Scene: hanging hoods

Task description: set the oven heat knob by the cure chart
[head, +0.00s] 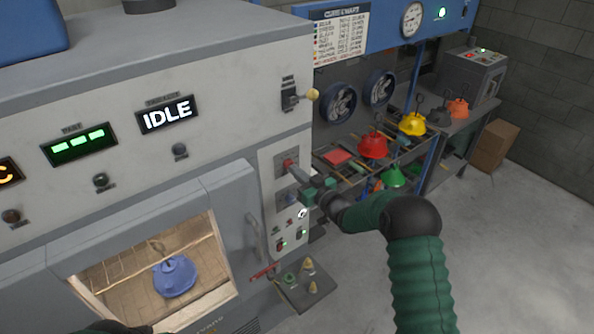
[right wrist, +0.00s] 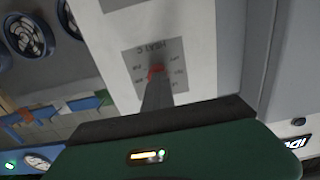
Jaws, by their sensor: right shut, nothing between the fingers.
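The oven's heat knob (head: 288,163) is small and red, on the upper part of a pale control panel on the oven front. In the right wrist view, the knob (right wrist: 157,70) sits on a dark dial plate (right wrist: 135,58) lettered HEAT C, with small marks around it. My right gripper (head: 296,174) is shut and empty, its fingertips right at the knob and partly covering it. I cannot tell whether they touch it. The cure chart (head: 341,38) hangs at the upper middle; its rows are too small to read.
The oven display (head: 167,114) reads IDLE. A blue hood (head: 175,277) hangs behind the oven window. A toggle with a yellow ball (head: 312,94) juts out above the panel. Open floor lies at right.

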